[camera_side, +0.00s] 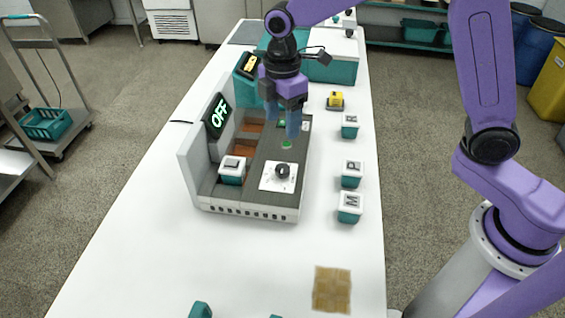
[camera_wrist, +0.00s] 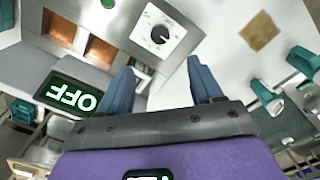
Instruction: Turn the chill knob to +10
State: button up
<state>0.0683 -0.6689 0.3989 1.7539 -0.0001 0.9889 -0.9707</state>
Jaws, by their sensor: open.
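The chill knob (camera_side: 282,170) is a dark round knob on a white dial plate (camera_side: 267,184), on the grey top of the machine near its front end. In the wrist view the knob (camera_wrist: 160,35) shows beyond my fingertips, with a pale pointer mark and scale ticks around it. The scale's writing is too small to read. My gripper (camera_side: 283,122) is open and empty, with blue fingers pointing down above the machine, behind the knob in the side view. In the wrist view the fingers (camera_wrist: 160,75) are spread apart and touch nothing I can see.
The machine's display (camera_side: 219,115) reads OFF. A green button (camera_side: 287,144) lies near the knob. A block marked L (camera_side: 232,170) sits in the machine; blocks marked P (camera_side: 352,173) and M (camera_side: 350,207) stand to the right. A yellow button (camera_side: 336,99) is farther back. The front table is mostly clear.

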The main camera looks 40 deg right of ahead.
aim_at(282, 168)
notch_tip(282, 168, down, 14)
jog(key=shift+r, duration=0.15)
dwell(0.3)
jog(key=c, duration=1.1)
